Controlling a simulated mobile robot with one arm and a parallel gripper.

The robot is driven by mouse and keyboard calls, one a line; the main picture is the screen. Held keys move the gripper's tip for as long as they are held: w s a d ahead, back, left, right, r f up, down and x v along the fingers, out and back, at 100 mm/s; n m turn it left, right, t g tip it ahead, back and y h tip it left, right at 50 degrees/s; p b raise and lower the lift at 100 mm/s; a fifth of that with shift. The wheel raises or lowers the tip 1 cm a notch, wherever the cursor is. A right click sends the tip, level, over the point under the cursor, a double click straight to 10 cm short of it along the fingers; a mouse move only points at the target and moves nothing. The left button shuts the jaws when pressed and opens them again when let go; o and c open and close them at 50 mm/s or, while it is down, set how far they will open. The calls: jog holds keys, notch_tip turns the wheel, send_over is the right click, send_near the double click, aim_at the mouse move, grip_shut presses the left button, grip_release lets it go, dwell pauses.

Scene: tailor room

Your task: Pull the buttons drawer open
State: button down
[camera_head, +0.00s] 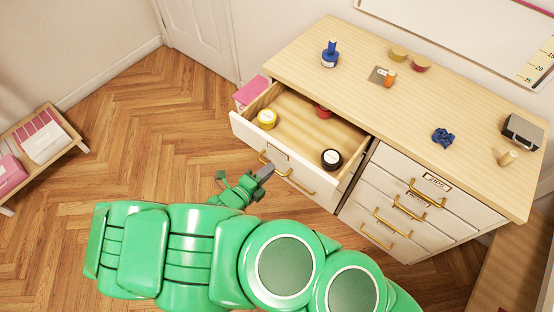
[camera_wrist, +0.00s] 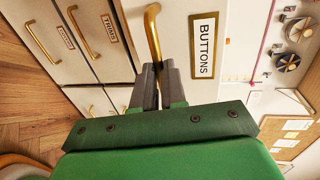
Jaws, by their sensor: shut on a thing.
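The buttons drawer (camera_head: 243,129) is the top left drawer of the wooden-topped dresser, and it stands pulled out. Its label (camera_wrist: 204,45) reads BUTTONS in the wrist view. Inside lie a yellow round item (camera_head: 267,119), a black round item (camera_head: 332,159) and a partly hidden red one (camera_head: 324,111). My gripper (camera_head: 266,170) is at the drawer's front. In the wrist view its fingers (camera_wrist: 158,72) are shut on the drawer's gold handle (camera_wrist: 152,32).
More closed drawers (camera_head: 399,196) with gold handles stand to the right. A low bench (camera_head: 44,146) stands far left. Open parquet floor (camera_head: 150,130) lies between.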

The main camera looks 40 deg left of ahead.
jog(key=shift+s+f, duration=0.1)
jog(key=shift+s, duration=1.4)
jog(key=c, duration=1.2)
grip_release()
